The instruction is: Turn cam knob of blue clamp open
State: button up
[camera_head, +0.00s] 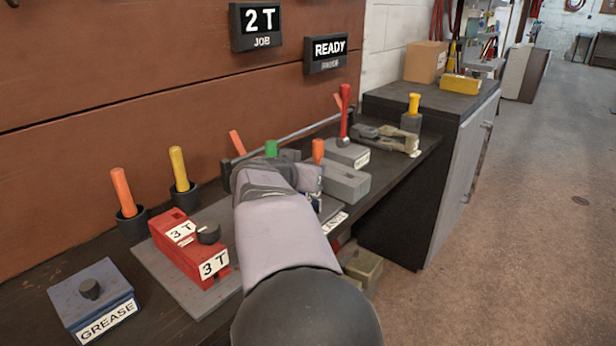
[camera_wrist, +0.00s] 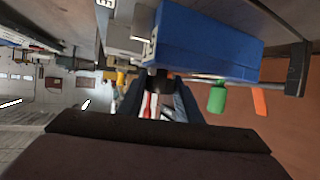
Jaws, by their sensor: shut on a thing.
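The blue clamp (camera_wrist: 205,42) fills the upper middle of the wrist view as a blue block. In the head view my arm hides nearly all of it; only a small dark blue patch shows right of my wrist. Its dark cam knob (camera_wrist: 158,82) sits at the block's lower left end in the wrist view, between my fingers. My gripper (camera_wrist: 157,98) is shut on that knob. My gripper also shows in the head view (camera_head: 264,176), from behind, with its fingertips hidden. The knob's turn angle cannot be told.
A red clamp (camera_head: 190,252) marked 3 T stands left of my arm on a grey plate (camera_head: 160,268). A blue GREASE box (camera_head: 92,298) is at front left. A grey block (camera_head: 345,182) and a red-handled tool (camera_head: 345,112) stand beyond. Signs read 2 T and READY.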

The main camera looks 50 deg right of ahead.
dwell(0.4)
jog(key=o, duration=1)
jog(key=shift+o, duration=0.2)
jog(key=shift+a, duration=0.1)
jog(key=v, duration=0.7)
jog(key=shift+s+r, duration=0.1)
